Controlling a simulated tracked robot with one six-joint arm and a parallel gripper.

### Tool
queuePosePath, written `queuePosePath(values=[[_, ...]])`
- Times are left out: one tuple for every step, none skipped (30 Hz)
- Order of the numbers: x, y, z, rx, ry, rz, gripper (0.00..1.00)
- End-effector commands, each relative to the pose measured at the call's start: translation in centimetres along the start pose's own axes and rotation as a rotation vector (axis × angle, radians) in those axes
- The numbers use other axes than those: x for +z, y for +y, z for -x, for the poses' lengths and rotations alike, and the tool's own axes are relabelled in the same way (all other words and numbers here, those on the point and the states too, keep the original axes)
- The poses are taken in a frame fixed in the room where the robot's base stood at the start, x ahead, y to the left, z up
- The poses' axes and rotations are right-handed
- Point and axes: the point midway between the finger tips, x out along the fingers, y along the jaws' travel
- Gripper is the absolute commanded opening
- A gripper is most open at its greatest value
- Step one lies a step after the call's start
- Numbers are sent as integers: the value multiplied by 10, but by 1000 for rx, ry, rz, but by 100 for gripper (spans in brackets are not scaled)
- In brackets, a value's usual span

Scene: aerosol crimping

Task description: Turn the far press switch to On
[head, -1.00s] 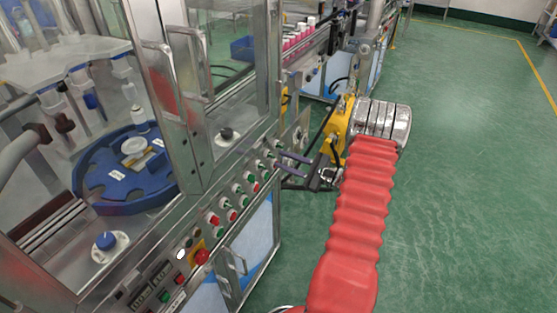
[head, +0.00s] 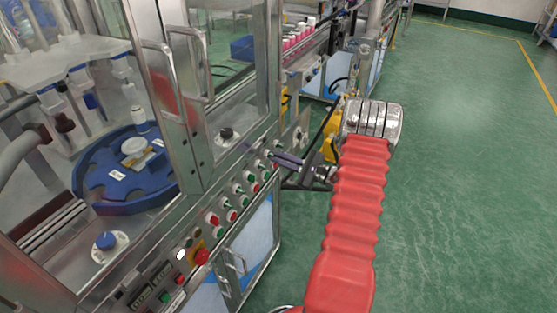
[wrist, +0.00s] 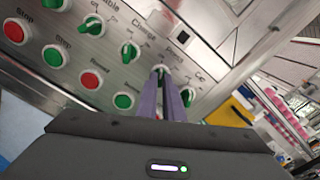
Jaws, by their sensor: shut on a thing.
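The far press switch (wrist: 160,69) is a small rotary knob under the label "Press" on the steel control panel (wrist: 115,68). In the wrist view it sits between the tips of my two purple fingers, which hide most of it, so I cannot tell which way it points. My gripper (wrist: 163,77) is shut on this knob. In the head view my gripper (head: 273,155) reaches from the right to the far end of the panel, and the knob itself is hard to make out there.
A green switch (wrist: 130,52) is close on the left and another (wrist: 188,97) close on the right of my fingers. Red (wrist: 91,81) and green (wrist: 124,101) buttons line the row below. The blue rotary table (head: 125,170) is inside the machine. Green floor (head: 460,190) is clear at right.

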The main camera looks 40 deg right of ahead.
Motion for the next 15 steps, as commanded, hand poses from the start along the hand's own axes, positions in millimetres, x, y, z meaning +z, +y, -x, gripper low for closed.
queuePosePath(values=[[0, 1, 0, 2, 0, -1, 0], [0, 1, 0, 2, 0, -1, 0], [0, 1, 0, 2, 0, -2, 0], [0, 1, 0, 2, 0, -2, 0], [2, 5, -2, 3, -1, -2, 0], [1, 4, -1, 3, -1, -2, 0], [1, 3, 0, 3, -1, -3, 0], [1, 3, 0, 4, -1, -5, 0], [0, 3, 0, 4, -1, -7, 0], [0, 3, 0, 4, -2, -10, 0], [0, 3, 0, 4, -2, -14, 0], [0, 3, 0, 4, -1, -20, 0], [0, 3, 1, 4, -1, -27, 0], [0, 3, 1, 4, -1, -35, 0], [0, 3, 1, 4, -1, -46, 0]])
